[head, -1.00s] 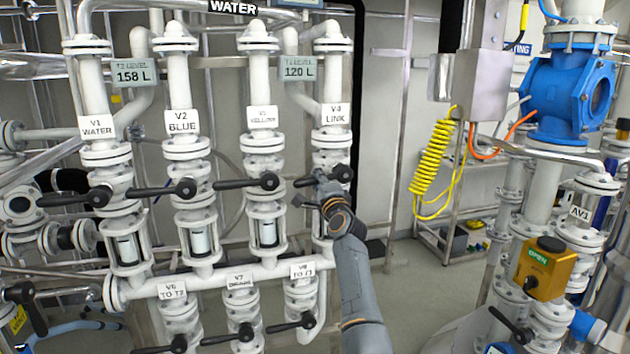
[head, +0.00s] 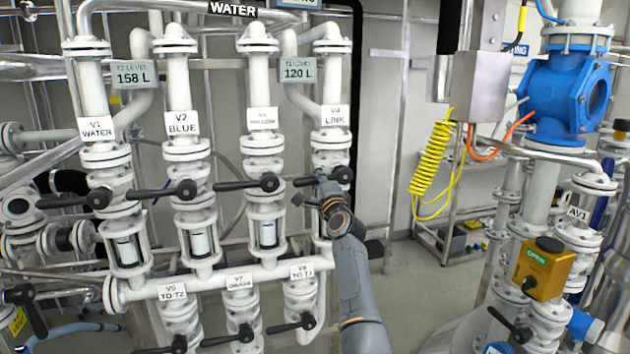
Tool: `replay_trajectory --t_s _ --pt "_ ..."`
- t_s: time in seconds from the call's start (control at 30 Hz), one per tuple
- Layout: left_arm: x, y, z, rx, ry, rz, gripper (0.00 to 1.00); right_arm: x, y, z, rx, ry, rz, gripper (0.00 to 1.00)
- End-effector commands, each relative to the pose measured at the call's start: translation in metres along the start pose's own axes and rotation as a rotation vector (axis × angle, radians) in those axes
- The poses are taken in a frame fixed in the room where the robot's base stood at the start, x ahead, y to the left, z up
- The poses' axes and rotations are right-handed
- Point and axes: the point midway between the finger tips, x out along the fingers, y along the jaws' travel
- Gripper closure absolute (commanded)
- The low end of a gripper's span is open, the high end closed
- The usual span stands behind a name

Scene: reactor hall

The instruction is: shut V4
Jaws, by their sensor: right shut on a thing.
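The valve labelled V4 LINK (head: 334,115) is on the rightmost white pipe of the upper row. Its black lever (head: 304,181) lies roughly level, with the hub at the right and the free part pointing left. My right gripper (head: 320,191) is at this lever, shut on it near the hub. My right arm comes up from below and covers part of the V4 pipe under the lever. The fingertips are small and partly hidden by the wrist. My left gripper is not in view.
V1 (head: 97,128), V2 (head: 182,123) and V3 (head: 262,118) stand to the left, their levers level. Lower valves V6 to V8 (head: 302,271) sit below. A yellow coiled hose (head: 432,160) hangs right. Open floor (head: 420,290) lies right of my arm.

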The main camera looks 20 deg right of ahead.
Motion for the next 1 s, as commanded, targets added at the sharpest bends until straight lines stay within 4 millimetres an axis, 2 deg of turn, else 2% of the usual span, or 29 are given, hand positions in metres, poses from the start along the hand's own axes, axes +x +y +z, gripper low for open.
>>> replay_trajectory --t_s 0.97,1.0 --pt "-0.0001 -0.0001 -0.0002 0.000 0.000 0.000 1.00 -0.0007 0.0020 -0.0027 0.008 0.004 0.002 1.00" --pt "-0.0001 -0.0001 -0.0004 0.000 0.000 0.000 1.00 -0.0007 0.0020 -0.0028 0.008 0.004 0.002 0.76"
